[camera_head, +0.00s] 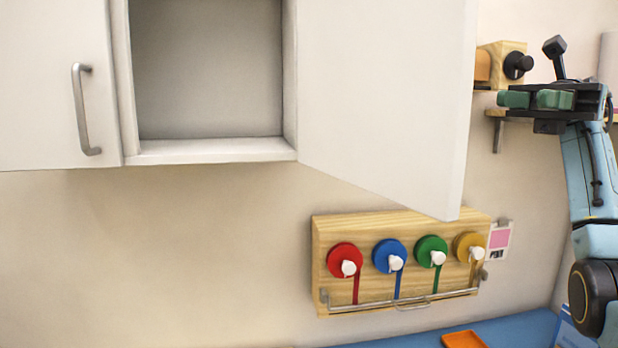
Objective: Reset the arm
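My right arm (590,170) is raised at the right edge of the view. Its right gripper (535,99), dark with green finger pads, is at upper right, just right of the open cabinet door. I see nothing held between the pads, but whether the fingers are apart or together is unclear from this angle. My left arm and gripper are out of view.
A white cabinet (215,152) has its right door (385,90) swung open; the compartment looks empty. A wooden wall rack (335,232) holds red, blue, green and yellow reels. A wooden box (505,55) sits behind my gripper. An orange tray (464,340) lies on the blue surface (500,328).

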